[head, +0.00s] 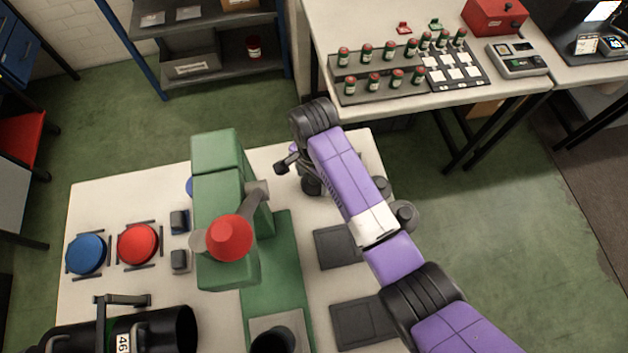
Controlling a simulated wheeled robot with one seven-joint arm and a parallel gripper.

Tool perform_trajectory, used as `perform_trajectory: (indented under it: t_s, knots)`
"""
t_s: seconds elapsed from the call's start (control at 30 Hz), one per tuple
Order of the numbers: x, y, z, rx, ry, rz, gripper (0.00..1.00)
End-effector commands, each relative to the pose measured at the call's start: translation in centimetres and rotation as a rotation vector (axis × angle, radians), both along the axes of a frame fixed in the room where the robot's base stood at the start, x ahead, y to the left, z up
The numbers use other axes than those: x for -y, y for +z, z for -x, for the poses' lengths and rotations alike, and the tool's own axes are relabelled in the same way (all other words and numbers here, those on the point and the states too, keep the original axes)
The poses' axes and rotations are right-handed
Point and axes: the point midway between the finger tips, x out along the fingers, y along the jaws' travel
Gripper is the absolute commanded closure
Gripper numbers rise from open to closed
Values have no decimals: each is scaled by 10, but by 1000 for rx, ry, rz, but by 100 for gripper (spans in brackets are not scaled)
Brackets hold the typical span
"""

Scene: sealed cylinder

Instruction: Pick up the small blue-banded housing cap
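My purple arm reaches in from the lower right over the white workbench (90,205). My gripper (292,165) is at the far side of the bench, right of the green press (222,190), and partly hidden by my forearm. Whether its fingers are apart or closed does not show. A dark round part (311,186) is just below it; contact cannot be told. Two more dark round parts, one at the back (379,187) and one nearer (405,213), stand right of my forearm. No blue band is clear on any of them, so I cannot tell which is the small blue-banded housing cap.
The press has a red knob (229,237). A blue disc (87,253) and a red disc (138,243) lie at the left. A black cylinder marked 46 (165,332) lies at the front. Dark square pads (338,247) are on the right. A second table (325,25) stands behind.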

Motion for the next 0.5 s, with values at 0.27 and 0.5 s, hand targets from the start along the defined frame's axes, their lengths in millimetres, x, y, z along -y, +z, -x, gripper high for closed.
perform_trajectory:
  t_s: [0.27,0.5]
  knots:
    - [0,1,0,1,0,-1,79]
    - [-1,7,-1,2,1,-1,79]
